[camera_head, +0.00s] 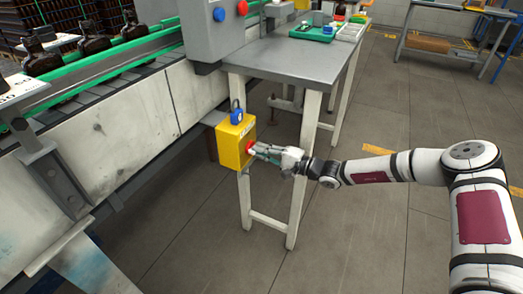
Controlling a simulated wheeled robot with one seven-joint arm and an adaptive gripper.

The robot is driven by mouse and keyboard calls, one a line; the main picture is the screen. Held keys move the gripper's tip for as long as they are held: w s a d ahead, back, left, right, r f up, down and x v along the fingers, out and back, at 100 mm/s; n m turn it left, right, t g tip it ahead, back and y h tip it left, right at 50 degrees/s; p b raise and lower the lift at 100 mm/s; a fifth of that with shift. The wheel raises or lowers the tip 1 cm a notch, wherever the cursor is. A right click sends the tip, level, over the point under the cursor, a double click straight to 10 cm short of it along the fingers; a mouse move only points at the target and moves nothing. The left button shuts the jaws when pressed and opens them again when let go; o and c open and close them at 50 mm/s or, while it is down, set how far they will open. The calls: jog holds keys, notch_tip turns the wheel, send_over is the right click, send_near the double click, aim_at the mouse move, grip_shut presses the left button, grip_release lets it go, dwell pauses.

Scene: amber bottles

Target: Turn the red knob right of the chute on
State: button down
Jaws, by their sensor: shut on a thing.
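A yellow box (231,147) is mounted low beside the grey table's leg, at the end of the conveyor frame. The red knob (249,147) is on the right-facing side of this box and is partly hidden by my gripper. My gripper (254,149) reaches in from the right and its fingers are closed around the knob. A blue padlock-like piece (236,116) sits on top of the box. The knob's turn angle cannot be told at this size.
A grey cabinet (205,40) with a blue and a red button stands above the box. The grey table (300,62) holds a green tray (314,33). The conveyor with amber bottles (93,45) runs along the left. The floor (350,240) around my arm is clear.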

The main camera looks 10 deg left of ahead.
jog(key=shift+f+m+p, duration=0.1)
jog(key=shift+m+p, duration=1.1)
jog(key=shift+m, duration=7)
jog(key=c, duration=1.7)
grip_release()
jog(key=shift+o, duration=0.2)
jog(key=shift+d, duration=0.15)
jog(key=v, duration=1.1)
jog(key=shift+s+d, duration=0.15)
jog(key=shift+d, duration=0.25)
